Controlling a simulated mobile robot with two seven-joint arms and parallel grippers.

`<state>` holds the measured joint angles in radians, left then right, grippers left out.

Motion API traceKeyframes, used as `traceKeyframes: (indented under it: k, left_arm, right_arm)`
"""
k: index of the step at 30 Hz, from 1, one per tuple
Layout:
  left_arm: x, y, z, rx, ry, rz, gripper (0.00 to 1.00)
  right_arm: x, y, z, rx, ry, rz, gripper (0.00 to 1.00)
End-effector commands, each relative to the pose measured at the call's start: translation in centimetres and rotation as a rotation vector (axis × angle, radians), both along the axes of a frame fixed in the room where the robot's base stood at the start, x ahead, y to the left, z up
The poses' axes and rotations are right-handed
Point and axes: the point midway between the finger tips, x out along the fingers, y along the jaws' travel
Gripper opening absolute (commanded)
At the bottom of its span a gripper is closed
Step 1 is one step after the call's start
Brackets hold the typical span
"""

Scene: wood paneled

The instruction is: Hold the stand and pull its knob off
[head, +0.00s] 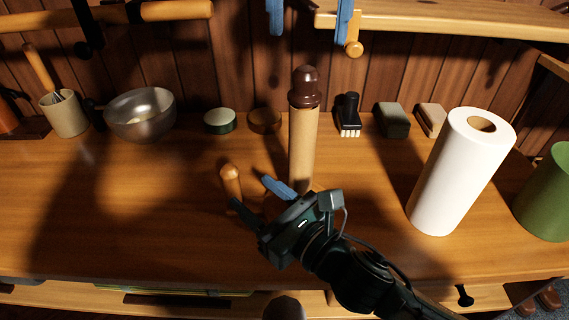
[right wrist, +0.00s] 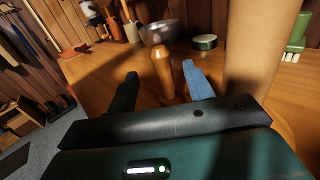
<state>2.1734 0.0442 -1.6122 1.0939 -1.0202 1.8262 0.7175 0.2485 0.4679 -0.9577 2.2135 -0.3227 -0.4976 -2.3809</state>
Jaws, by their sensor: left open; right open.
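The small wooden stand (head: 232,190) is upright on the counter, left of the tall mill. Its rounded wooden knob (head: 230,172) is on top. In the right wrist view the knob (right wrist: 162,54) shows ahead between the fingers. My right gripper (head: 249,190) is open, low over the counter and close to the stand; it hides the lower part. I cannot tell whether a finger touches it.
A tall mill (head: 302,140) with a dark cap stands right of the stand. A paper towel roll (head: 450,185) and green canister (head: 548,200) are at the right. A metal bowl (head: 140,122), a green tin (head: 220,121) and a black brush (head: 348,115) stand along the back. The left front counter is clear.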

Motion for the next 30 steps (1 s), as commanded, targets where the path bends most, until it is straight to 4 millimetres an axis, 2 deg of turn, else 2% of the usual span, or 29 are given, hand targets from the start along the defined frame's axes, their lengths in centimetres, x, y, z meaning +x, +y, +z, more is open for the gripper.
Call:
traceKeyframes:
  k: [3,9,21,30]
  left_arm:
    - [0.0,0.0,0.0,-0.001,0.0,-0.001,0.62]
    - [0.0,0.0,0.0,-0.001,0.0,-0.001,0.62]
    - [0.0,0.0,0.0,-0.001,0.0,-0.001,0.62]
    - [0.0,0.0,0.0,-0.001,0.0,-0.001,0.62]
  right_arm:
    - [1.6,1.6,0.1,0.003,0.0,0.0,0.52]
    - [3.3,3.2,0.0,0.001,-0.001,-0.001,0.52]
    - [3.8,3.8,0.0,0.0,0.001,-0.001,0.52]
    - [3.8,3.7,0.0,0.0,0.001,-0.001,0.29]
